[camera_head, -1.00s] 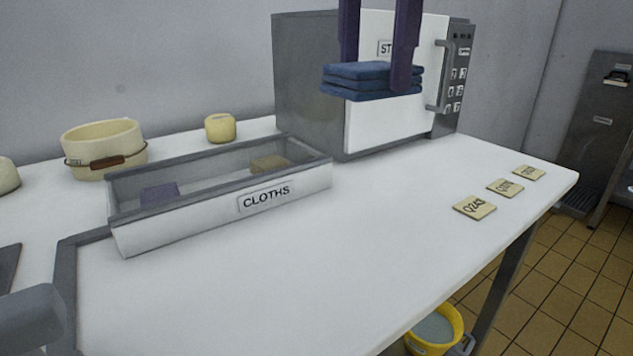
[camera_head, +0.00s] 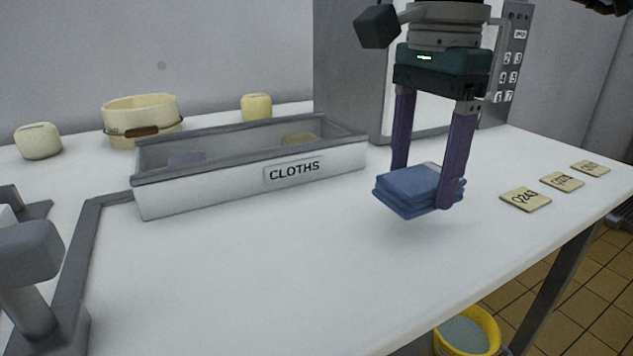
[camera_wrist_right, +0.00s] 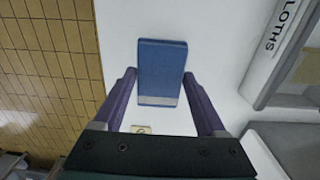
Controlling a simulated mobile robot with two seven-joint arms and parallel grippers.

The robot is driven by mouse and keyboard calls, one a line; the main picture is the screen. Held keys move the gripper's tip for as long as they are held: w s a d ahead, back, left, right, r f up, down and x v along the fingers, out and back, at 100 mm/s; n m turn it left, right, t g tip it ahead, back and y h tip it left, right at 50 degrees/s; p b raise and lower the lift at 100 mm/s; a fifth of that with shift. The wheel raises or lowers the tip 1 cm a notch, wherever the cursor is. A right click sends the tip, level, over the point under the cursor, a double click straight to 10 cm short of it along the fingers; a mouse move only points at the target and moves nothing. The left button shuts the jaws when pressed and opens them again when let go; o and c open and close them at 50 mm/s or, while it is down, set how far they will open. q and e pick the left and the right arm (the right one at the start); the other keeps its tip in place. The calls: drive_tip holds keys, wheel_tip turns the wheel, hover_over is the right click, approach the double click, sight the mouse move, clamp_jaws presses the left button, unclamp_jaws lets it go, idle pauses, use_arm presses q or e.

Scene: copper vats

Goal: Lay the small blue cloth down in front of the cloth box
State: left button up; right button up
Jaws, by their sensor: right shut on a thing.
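The small blue cloth (camera_head: 408,190) is a folded, layered square. My right gripper (camera_head: 422,187) is shut on it from two sides and points down; the cloth hangs low over the white table, a faint shadow under it. It is right of the cloth box's right end. In the right wrist view the cloth (camera_wrist_right: 162,65) sits between the purple fingertips. My left gripper is not in view.
A steriliser-like cabinet (camera_head: 350,70) stands behind my right gripper. Several tan label tiles, one marked Q243 (camera_head: 525,199), lie to the right. A cream pot (camera_head: 142,115) stands behind the box. The table (camera_head: 270,265) in front of the box is clear.

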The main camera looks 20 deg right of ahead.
sight(421, 177)
wheel_tip(421, 177, down, 4)
drive_tip(key=shift+b, duration=0.35)
drive_tip(key=shift+f, duration=0.1)
drive_tip(key=o, duration=1.2)
drive_tip(key=shift+o, duration=0.2)
